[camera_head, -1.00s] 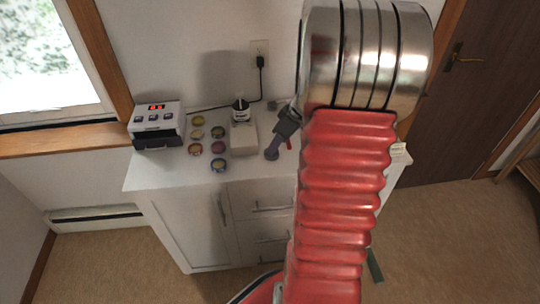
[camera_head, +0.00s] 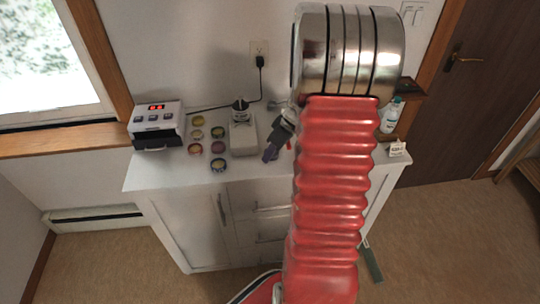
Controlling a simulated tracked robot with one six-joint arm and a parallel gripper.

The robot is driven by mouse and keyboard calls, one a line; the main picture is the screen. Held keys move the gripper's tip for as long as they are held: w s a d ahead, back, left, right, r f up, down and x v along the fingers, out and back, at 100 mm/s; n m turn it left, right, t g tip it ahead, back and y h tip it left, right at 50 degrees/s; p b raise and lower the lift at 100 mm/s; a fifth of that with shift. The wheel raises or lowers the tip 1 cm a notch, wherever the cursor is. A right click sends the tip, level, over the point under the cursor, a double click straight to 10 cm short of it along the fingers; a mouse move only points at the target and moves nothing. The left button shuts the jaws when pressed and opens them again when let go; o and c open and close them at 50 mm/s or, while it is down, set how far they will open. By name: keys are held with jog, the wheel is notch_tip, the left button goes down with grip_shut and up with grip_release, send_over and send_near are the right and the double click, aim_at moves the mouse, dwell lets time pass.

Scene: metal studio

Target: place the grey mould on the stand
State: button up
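My gripper (camera_head: 272,147) is a dark grey tool at the end of my arm, pointing down and left over the white cabinet top. A small purple-grey piece shows at its tip; I cannot tell whether this is a fingertip or something held. I cannot make out a grey mould for certain. No stand is clear either; a pale block-shaped device (camera_head: 243,137) stands just left of my gripper, with a small dark-topped jar (camera_head: 240,105) at its back. My red arm hides the right-middle part of the top.
Several coloured round tins (camera_head: 218,165) stand left of the pale device. A white box with a red display (camera_head: 157,125) is at the far left. Right of my arm are a bottle (camera_head: 389,118) and a small white labelled item (camera_head: 397,149). The front left top (camera_head: 160,175) is clear.

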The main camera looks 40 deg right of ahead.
aim_at(274, 156)
dwell(0.4)
jog(key=c, duration=0.9)
notch_tip(274, 156, up, 10)
dwell(0.3)
jog(key=shift+a, duration=0.1)
dwell(0.7)
jog(key=shift+m+h, duration=0.3)
jog(key=shift+m, duration=0.5)
jog(key=w+a+f, duration=0.1)
jog(key=w+a, duration=0.2)
jog(key=a, duration=0.2)
jog(key=w+a+f, duration=0.1)
jog(key=w+a, duration=0.2)
jog(key=a, duration=0.3)
jog(key=w+a+f, duration=0.2)
jog(key=a, duration=0.3)
jog(key=shift+w+a, duration=0.4)
jog(key=w+a+f, duration=0.2)
jog(key=w+a, duration=0.1)
jog(key=a, duration=1.2)
jog(key=shift+a+m, duration=0.15)
jog(key=shift+m, duration=0.25)
